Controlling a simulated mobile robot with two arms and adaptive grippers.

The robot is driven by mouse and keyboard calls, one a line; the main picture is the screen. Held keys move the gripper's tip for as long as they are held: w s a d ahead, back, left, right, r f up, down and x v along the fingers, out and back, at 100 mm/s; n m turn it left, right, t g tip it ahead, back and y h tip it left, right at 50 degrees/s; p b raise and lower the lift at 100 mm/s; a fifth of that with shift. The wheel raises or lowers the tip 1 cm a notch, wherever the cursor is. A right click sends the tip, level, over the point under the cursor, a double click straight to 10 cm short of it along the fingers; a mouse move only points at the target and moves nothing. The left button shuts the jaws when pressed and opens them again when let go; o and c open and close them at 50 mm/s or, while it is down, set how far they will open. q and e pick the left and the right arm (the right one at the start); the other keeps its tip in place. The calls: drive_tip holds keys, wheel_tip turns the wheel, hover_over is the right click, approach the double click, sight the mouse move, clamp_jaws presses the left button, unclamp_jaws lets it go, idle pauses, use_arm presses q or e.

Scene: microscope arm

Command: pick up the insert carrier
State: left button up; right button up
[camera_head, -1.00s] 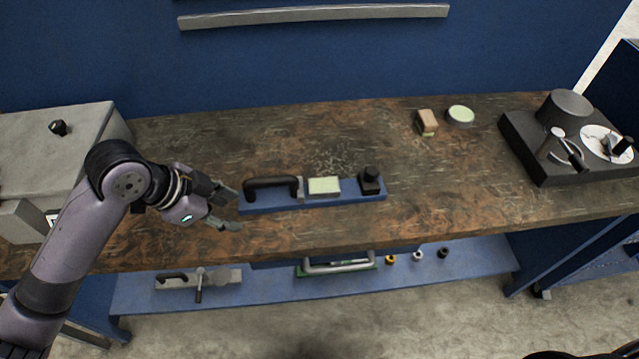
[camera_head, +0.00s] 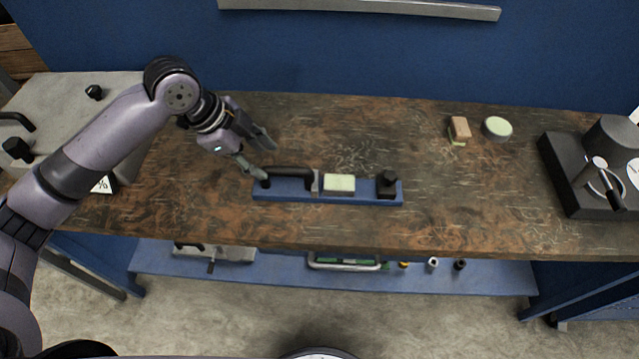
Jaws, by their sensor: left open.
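The insert carrier, as I take it, is a long blue bar (camera_head: 350,198) lying on the wooden workbench. It bears a black handle (camera_head: 290,172) at its left, a pale green block (camera_head: 340,184) in the middle and a black knob (camera_head: 387,184) at its right. My left gripper (camera_head: 267,160) is open and empty at the handle's left end. Its lower finger overlaps that end in the picture; I cannot tell whether it touches. My right gripper is not in view.
A brown and green block (camera_head: 459,131) and a round pale green disc (camera_head: 497,128) lie at the back right. A dark device with levers (camera_head: 590,178) stands at the right. A grey box (camera_head: 60,92) is at the left. The lower blue shelf (camera_head: 480,277) holds several parts.

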sight(277, 169)
use_arm(q)
drive_tip(key=shift+x, duration=1.2)
drive_tip(key=shift+w+d+f, duration=0.1)
drive_tip(key=shift+d+f, duration=0.1)
drive_tip(key=shift+f, duration=0.25)
drive_tip(key=x, duration=0.2)
drive_tip(key=p+x, duration=0.1)
drive_tip(key=x, duration=0.2)
drive_tip(key=shift+w+r+p, duration=0.1)
drive_tip(key=shift+w+p, duration=0.1)
drive_tip(key=shift+p, duration=0.1)
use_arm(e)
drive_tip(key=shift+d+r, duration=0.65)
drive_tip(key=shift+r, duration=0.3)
use_arm(q)
drive_tip(key=shift+c, duration=0.4)
drive_tip(key=c, duration=0.9)
clamp_jaws()
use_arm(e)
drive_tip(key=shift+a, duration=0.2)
